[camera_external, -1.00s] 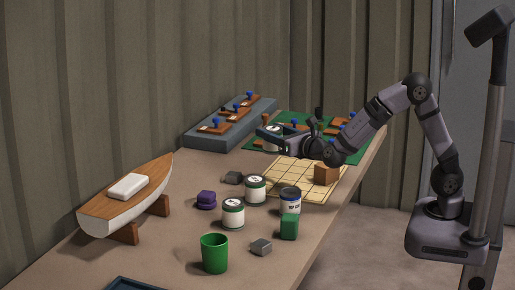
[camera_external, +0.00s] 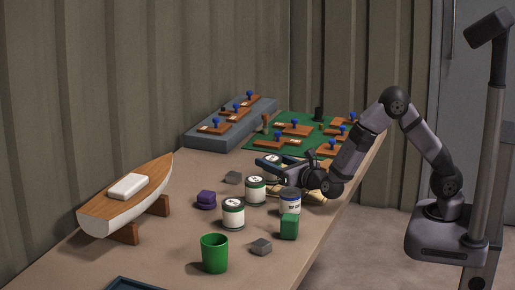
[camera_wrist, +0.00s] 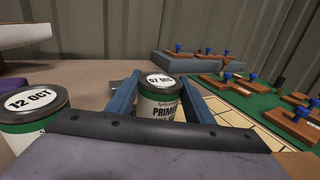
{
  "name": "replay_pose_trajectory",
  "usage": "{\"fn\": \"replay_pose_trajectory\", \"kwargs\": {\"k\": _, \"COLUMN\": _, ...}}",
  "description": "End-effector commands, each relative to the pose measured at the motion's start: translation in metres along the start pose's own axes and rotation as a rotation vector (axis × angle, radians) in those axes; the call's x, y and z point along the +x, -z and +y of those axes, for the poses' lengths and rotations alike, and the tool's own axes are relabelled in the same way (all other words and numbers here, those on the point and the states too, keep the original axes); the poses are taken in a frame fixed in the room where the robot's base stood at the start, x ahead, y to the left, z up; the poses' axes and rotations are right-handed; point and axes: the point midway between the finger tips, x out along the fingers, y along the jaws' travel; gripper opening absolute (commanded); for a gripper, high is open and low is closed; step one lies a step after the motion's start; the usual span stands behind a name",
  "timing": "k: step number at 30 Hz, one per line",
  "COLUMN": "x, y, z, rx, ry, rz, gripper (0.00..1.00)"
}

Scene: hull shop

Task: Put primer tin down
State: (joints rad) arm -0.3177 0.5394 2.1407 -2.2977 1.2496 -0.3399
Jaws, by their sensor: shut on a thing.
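My gripper (camera_external: 268,163) is shut on a primer tin (camera_wrist: 160,108), between its blue fingers (camera_wrist: 157,82) in the wrist view. The tin is upright, with a white "07 DEC" lid label and "PRIMER" on its side. Its lid also shows in the external view (camera_external: 273,158), beyond the gripper. The tin's base is hidden, so I cannot tell whether it touches anything below. A second green-banded tin labelled "12 OCT" (camera_wrist: 30,112) stands at the left in the wrist view. In the external view, two similar tins (camera_external: 255,189) (camera_external: 233,213) stand on the bench.
A yellow grid mat (camera_wrist: 245,117) lies right of the held tin. A green board (camera_external: 262,143) with clamped parts lies behind. A model hull (camera_external: 125,205) stands left.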

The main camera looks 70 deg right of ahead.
Motion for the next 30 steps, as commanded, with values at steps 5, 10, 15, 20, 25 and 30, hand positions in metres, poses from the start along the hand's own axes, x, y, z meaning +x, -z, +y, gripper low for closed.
{"fn": "replay_pose_trajectory", "kwargs": {"k": 5, "x": 0.0003, "y": 0.0004, "z": 0.0002, "rx": 0.003, "ry": 0.0, "rz": -0.005, "gripper": 0.16}}
{"fn": "replay_pose_trajectory", "kwargs": {"k": 10, "x": 0.0002, "y": 0.0014, "z": 0.0002, "rx": 0.002, "ry": 0.0, "rz": -0.005, "gripper": 0.16}}
{"fn": "replay_pose_trajectory", "kwargs": {"k": 15, "x": 0.0001, "y": 0.0049, "z": 0.0, "rx": 0.001, "ry": 0.0, "rz": -0.002, "gripper": 0.57}}
{"fn": "replay_pose_trajectory", "kwargs": {"k": 20, "x": 0.0001, "y": 0.0048, "z": 0.0, "rx": 0.001, "ry": 0.0, "rz": -0.001, "gripper": 0.66}}
{"fn": "replay_pose_trajectory", "kwargs": {"k": 25, "x": 0.0001, "y": 0.0044, "z": 0.0, "rx": 0.001, "ry": 0.0, "rz": -0.001, "gripper": 0.66}}
{"fn": "replay_pose_trajectory", "kwargs": {"k": 30, "x": -0.0005, "y": -0.0003, "z": 0.0001, "rx": 0.001, "ry": 0.0, "rz": -0.001, "gripper": 0.66}}
